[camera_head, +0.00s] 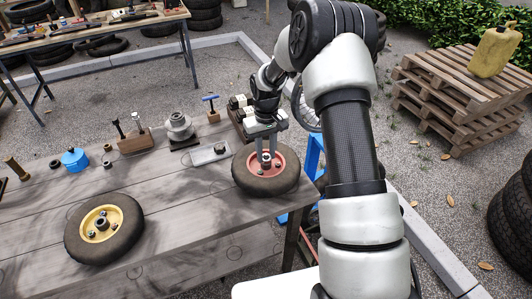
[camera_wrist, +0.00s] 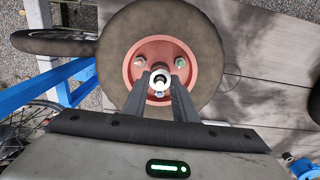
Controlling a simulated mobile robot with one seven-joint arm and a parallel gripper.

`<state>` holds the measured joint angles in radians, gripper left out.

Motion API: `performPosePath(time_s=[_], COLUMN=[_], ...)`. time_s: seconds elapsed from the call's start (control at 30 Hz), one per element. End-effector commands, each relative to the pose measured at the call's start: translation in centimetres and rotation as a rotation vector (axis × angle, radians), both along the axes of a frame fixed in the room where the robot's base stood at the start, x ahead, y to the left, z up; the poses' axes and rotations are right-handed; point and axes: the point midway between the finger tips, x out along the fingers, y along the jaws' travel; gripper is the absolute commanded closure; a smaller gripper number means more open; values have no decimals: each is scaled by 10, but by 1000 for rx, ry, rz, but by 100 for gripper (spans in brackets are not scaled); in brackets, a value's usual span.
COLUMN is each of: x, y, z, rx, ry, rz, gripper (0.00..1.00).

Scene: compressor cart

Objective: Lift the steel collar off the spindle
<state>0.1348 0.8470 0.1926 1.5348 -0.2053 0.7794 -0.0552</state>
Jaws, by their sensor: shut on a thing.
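The steel collar (camera_wrist: 159,79) shows in the wrist view as a small bright ring at the centre of a red wheel hub (camera_wrist: 137,66). My gripper (camera_wrist: 160,84) is shut on the collar, one finger on each side. In the head view my gripper (camera_head: 266,160) points down over the red-hubbed wheel (camera_head: 247,181), which lies flat at the bench's right end. The spindle is hard to make out inside the ring, and I cannot tell whether the collar is still seated on it. In the head view the fingers hide the collar.
A yellow-hubbed wheel (camera_head: 103,228) lies on the wooden bench (camera_head: 180,205). Behind are a blue pot (camera_head: 75,159), a tool block (camera_head: 137,142), a stepped metal part (camera_head: 179,127) and a flat metal bar (camera_head: 206,154). A blue frame (camera_head: 313,158) stands beside the bench's right end.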

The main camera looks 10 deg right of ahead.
Motion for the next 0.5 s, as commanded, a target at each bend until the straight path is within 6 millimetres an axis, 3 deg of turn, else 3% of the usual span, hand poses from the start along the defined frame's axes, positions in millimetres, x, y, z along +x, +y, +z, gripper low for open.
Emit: performPosePath(time_s=[0.5], x=[0], y=[0], z=[23], rx=[-1], ry=[0], rz=[1], gripper=[100])
